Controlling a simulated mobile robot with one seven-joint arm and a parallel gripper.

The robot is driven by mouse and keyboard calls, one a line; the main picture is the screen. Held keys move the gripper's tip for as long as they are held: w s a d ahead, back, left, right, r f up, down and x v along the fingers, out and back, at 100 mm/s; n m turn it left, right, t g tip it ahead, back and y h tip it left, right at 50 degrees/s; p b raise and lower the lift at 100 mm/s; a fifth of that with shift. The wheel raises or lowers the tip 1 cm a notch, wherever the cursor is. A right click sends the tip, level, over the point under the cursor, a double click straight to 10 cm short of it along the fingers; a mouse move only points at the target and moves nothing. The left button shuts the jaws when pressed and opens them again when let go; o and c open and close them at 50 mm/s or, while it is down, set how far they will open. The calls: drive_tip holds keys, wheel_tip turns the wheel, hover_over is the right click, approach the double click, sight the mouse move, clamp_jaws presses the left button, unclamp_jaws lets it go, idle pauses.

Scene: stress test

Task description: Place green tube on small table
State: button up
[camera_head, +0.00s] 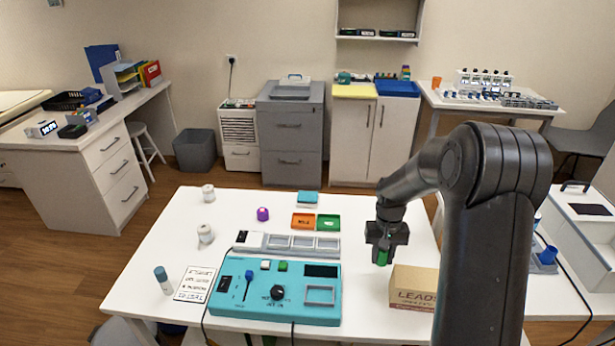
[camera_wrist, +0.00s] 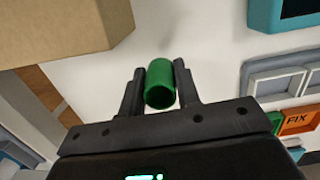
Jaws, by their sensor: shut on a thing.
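The green tube (camera_wrist: 160,88) is held between the two dark fingers of my gripper (camera_wrist: 161,95) in the wrist view, its open end facing the camera. In the head view my gripper (camera_head: 382,247) hangs over the right part of the white table (camera_head: 150,262), with the green tube (camera_head: 381,258) below it. The tube is beside the left end of the cardboard box. I cannot tell whether the tube's lower end touches the table. Which table counts as the small table is not clear from the views.
The cardboard box (camera_head: 412,288), marked LEADS, stands close to my gripper. A teal device (camera_head: 275,292) with knobs and a tray strip (camera_head: 290,243) lie left of it. Orange (camera_head: 303,221) and green (camera_head: 328,222) trays lie behind. Bare tabletop shows between tube and device.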

drive_tip(key=s+d+r, duration=0.1)
drive_tip(key=s+r, duration=0.3)
drive_tip(key=r, duration=0.4)
hover_over(346, 267)
drive_tip(key=shift+n, duration=0.3)
wheel_tip(346, 267, down, 7)
drive_tip(key=shift+w+r, duration=0.1)
drive_tip(key=shift+w, duration=0.05)
drive_tip(key=shift+f, duration=2.05)
drive_tip(key=shift+f, duration=0.1)
drive_tip(key=o, duration=0.9)
drive_tip(key=shift+o, duration=0.2)
